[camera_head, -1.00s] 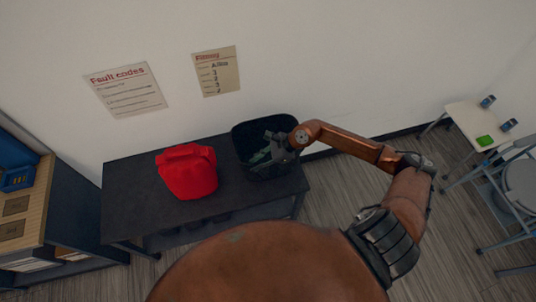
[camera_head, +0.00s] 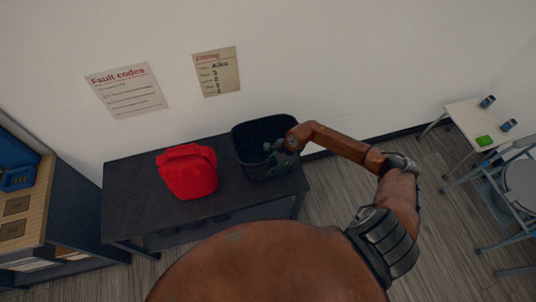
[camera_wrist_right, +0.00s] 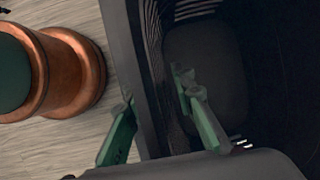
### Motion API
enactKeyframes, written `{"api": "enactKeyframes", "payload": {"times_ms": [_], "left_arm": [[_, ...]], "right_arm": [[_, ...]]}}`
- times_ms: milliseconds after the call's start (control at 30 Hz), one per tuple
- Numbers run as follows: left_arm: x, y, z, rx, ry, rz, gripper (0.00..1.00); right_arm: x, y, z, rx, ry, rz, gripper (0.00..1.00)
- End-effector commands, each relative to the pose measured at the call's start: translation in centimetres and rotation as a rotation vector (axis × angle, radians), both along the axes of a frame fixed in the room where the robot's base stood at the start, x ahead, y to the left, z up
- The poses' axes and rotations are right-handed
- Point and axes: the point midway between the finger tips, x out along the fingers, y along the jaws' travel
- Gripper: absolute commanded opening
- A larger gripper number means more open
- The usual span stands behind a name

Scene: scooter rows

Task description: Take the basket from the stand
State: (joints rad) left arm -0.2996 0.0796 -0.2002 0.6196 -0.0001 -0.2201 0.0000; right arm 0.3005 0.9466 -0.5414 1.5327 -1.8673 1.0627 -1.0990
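The basket (camera_head: 243,146) is a dark, open-topped bin with slotted walls, upright at the right end of the dark stand (camera_head: 130,205). My right gripper (camera_head: 276,157) is at the basket's right part, near its rim. In the right wrist view, the basket's wall (camera_wrist_right: 150,75) passes between the green fingers of this gripper (camera_wrist_right: 150,108). One finger is outside the wall and the other is inside the basket. The fingers are spread with gaps beside the wall, so the gripper is open. My left gripper is out of view.
The wall with two posters is close behind. A cabinet (camera_head: 45,215) is at the left; a small white table (camera_head: 470,112) and chair (camera_head: 520,180) are at the right. Floor between is clear.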

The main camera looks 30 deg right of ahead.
Motion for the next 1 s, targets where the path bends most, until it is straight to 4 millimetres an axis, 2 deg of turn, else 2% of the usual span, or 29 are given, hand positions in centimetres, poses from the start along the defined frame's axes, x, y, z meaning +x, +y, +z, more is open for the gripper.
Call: {"api": "enactKeyframes", "payload": {"times_ms": [1000], "left_arm": [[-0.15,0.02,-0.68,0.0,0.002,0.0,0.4]], "right_arm": [[0.01,0.0,-0.53,0.0,0.0,0.0,0.23]]}}
